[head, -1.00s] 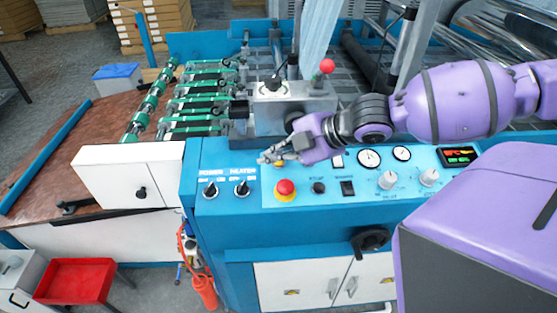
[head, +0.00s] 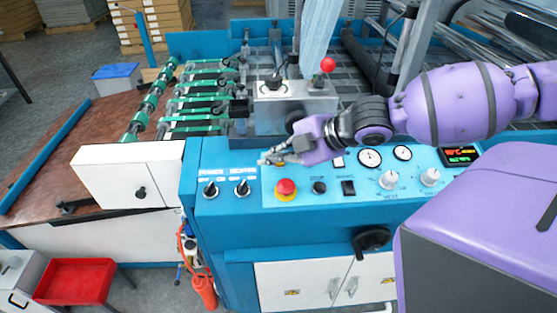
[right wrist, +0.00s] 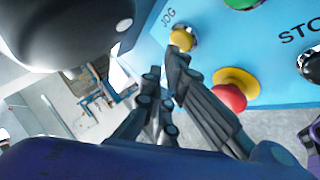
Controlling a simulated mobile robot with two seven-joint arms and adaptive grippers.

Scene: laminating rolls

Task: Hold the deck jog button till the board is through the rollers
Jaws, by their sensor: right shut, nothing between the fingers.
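The yellow jog button (right wrist: 182,39), labelled JOG, sits on the blue control deck (right wrist: 285,85) in the right wrist view. My right gripper (right wrist: 167,72) is shut and empty, its fingertips just below the button in that picture; I cannot tell whether they touch it. In the head view my right gripper (head: 265,161) is over the left part of the deck and largely hides the button. The green-banded feed rollers (head: 195,104) lie behind and left of the deck. I cannot make out a board in them. My left gripper is not in view.
A red emergency stop button (head: 286,187) on a yellow base is close to my right gripper; it also shows in the right wrist view (right wrist: 232,95). The black stop button (head: 319,187) is beside it. A metal block (head: 290,103) with a red-knobbed lever stands behind.

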